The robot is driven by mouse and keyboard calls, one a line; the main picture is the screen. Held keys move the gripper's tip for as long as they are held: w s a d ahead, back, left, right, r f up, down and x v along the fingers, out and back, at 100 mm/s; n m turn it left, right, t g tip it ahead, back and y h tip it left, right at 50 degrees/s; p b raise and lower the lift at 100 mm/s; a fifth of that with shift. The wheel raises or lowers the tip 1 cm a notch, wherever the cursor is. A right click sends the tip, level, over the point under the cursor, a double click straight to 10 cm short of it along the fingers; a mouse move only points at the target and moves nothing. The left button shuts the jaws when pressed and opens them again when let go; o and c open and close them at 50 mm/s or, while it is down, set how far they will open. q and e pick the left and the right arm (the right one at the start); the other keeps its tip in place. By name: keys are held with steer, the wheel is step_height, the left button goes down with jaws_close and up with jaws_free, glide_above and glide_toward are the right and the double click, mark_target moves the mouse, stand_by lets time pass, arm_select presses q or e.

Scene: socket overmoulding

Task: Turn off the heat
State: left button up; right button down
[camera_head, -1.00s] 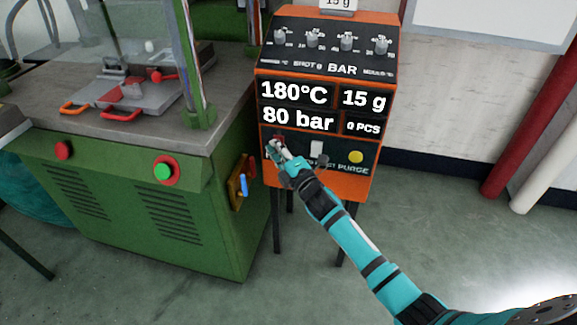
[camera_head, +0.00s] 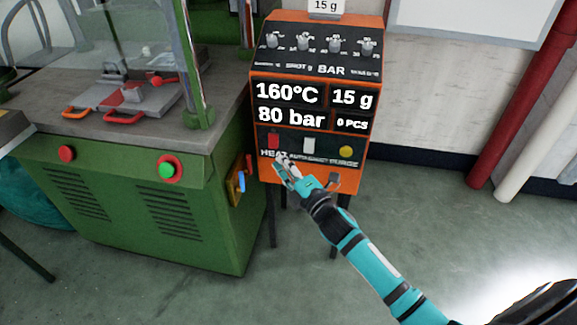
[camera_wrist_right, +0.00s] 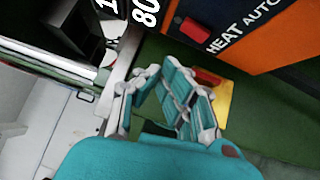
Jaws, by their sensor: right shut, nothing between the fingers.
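The orange control cabinet (camera_head: 262,180) has a red HEAT button (camera_head: 273,141) at the lower left of its front panel. The HEAT button also shows in the right wrist view (camera_wrist_right: 194,30). The cabinet's display (camera_head: 286,94) reads 160°C, 15 g, 80 bar and 0 PCS. My right gripper (camera_head: 281,164) is shut and empty, just below the HEAT label and apart from the button. In the right wrist view its fingers (camera_wrist_right: 160,85) hold nothing. My left gripper is not in view.
A white button (camera_head: 308,146) and a yellow PURGE button (camera_head: 345,149) sit to the right on the panel. Knobs (camera_head: 335,46) line the top. A green machine (camera_head: 150,215) stands close on the left, with a blue-handled switch (camera_head: 241,181). Floor at right is clear.

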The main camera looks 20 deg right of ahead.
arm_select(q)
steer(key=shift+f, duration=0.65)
arm_select(e)
steer(key=shift+v, duration=1.1)
steer(key=shift+r, duration=0.15)
